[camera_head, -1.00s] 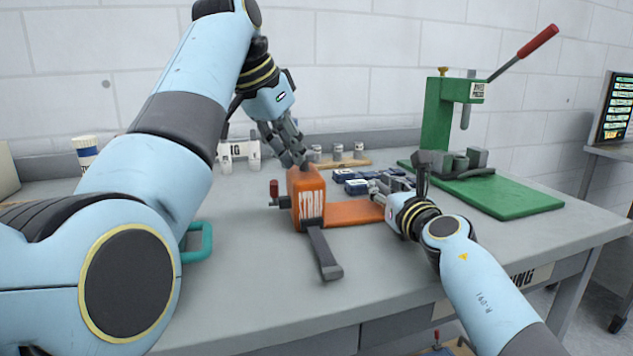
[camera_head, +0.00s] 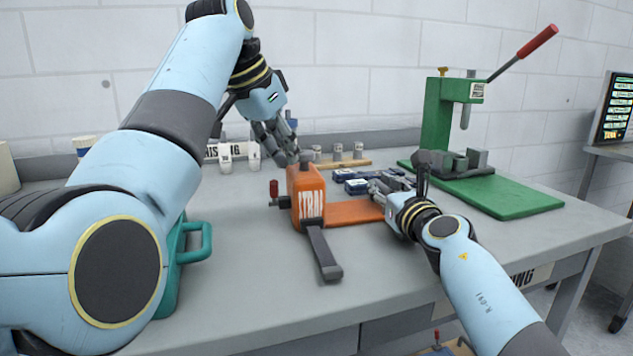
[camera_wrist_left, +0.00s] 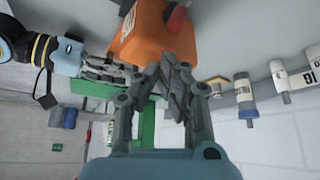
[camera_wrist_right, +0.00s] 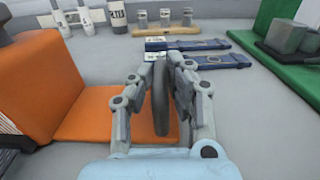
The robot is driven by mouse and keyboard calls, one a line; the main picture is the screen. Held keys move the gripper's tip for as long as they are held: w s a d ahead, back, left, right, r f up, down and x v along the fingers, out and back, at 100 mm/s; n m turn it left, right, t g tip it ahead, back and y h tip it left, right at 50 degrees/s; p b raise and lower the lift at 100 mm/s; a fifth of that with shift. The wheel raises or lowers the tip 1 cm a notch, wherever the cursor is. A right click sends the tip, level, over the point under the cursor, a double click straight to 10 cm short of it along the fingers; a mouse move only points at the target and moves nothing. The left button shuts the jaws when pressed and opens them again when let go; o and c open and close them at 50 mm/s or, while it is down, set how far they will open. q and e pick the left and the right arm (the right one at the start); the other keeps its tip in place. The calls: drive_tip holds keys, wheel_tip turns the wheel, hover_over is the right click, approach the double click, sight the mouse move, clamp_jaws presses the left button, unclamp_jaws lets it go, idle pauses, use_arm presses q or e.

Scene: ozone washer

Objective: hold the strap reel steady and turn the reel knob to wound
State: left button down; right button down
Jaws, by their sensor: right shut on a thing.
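The strap reel (camera_head: 308,187) is an orange housing with white lettering on an orange base plate (camera_head: 352,213), standing on the bench. A red knob (camera_head: 273,188) sticks out at its left side and also shows in the left wrist view (camera_wrist_left: 177,18). A small dark piece (camera_head: 307,158) is on the housing's top. My left gripper (camera_head: 283,158) is beside and behind the housing's top, apart from it; its fingers look closed together and empty. My right gripper (camera_head: 376,190) is shut on an upright grey tab (camera_wrist_right: 161,95) at the base plate's right end.
A dark lever (camera_head: 324,254) extends from the reel toward the bench front. A green press (camera_head: 442,130) with a red-tipped lever stands at right. Blue items (camera_head: 357,187) lie behind the plate. A teal handle (camera_head: 205,243) is at left by my left arm.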

use_arm(q)
drive_tip(key=shift+w+a, duration=0.4)
drive_tip(key=shift+w, duration=0.1)
drive_tip(key=shift+w, duration=0.1)
drive_tip(key=shift+a, duration=0.2)
drive_tip(key=shift+a+r, duration=0.1)
drive_tip(key=shift+a, duration=0.1)
drive_tip(key=r, duration=0.5)
drive_tip(key=shift+s+r, duration=0.2)
drive_tip(key=shift+r, duration=0.2)
